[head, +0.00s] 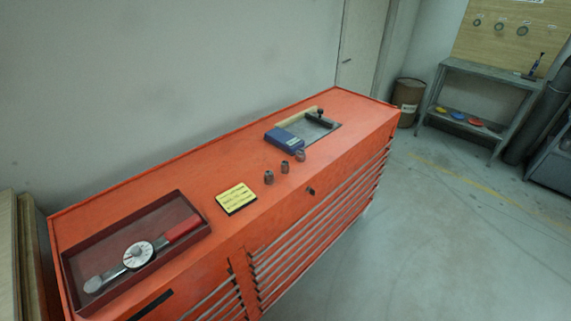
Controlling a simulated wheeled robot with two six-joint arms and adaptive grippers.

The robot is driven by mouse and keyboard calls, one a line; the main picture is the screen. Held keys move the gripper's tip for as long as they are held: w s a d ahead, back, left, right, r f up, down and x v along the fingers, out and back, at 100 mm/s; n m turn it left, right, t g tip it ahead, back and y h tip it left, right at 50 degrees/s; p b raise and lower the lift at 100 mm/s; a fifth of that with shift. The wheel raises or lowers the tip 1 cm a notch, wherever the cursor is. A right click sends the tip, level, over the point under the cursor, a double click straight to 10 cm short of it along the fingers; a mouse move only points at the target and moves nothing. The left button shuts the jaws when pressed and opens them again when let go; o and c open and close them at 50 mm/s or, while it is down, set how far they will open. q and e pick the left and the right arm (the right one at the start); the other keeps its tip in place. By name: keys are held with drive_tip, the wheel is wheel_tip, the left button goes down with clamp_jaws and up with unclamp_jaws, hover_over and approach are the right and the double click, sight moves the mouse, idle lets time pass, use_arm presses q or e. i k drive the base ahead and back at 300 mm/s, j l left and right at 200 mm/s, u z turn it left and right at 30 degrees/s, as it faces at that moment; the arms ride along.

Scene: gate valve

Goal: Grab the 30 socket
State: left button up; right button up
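Three small dark grey sockets stand in a slanting row on top of the orange tool cabinet (165,180). The left socket (268,177) is nearest the yellow note. The middle socket (285,167) is just right of it. The right socket (300,155) stands closest to the blue box. Their size markings are too small to read, so I cannot tell which is the 30. Neither of my grippers is in the head view.
A red tray (72,262) holds a torque wrench (138,254) with a dial at the left. A yellow note (236,198) lies mid-cabinet. A wall stands behind; open floor lies right. A grey bench (485,73) stands far right.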

sight(301, 155)
drive_tip(key=i+l+u, duration=0.1)
drive_tip(key=u, duration=0.3)
drive_tip(key=l+u, duration=0.25)
drive_tip(key=u, duration=0.15)
drive_tip(key=i+l+u, duration=0.1)
drive_tip(key=u, duration=0.25)
drive_tip(key=l+u, duration=0.5)
drive_tip(key=l, duration=0.4)
drive_tip(key=k+l+u, duration=0.1)
drive_tip(key=l, duration=0.35)
drive_tip(key=l+u, duration=0.1)
drive_tip(key=l, duration=0.4)
drive_tip(key=k+l+u, duration=0.1)
drive_tip(key=l, duration=0.35)
drive_tip(key=k+l+u, duration=0.1)
drive_tip(key=l, duration=0.4)
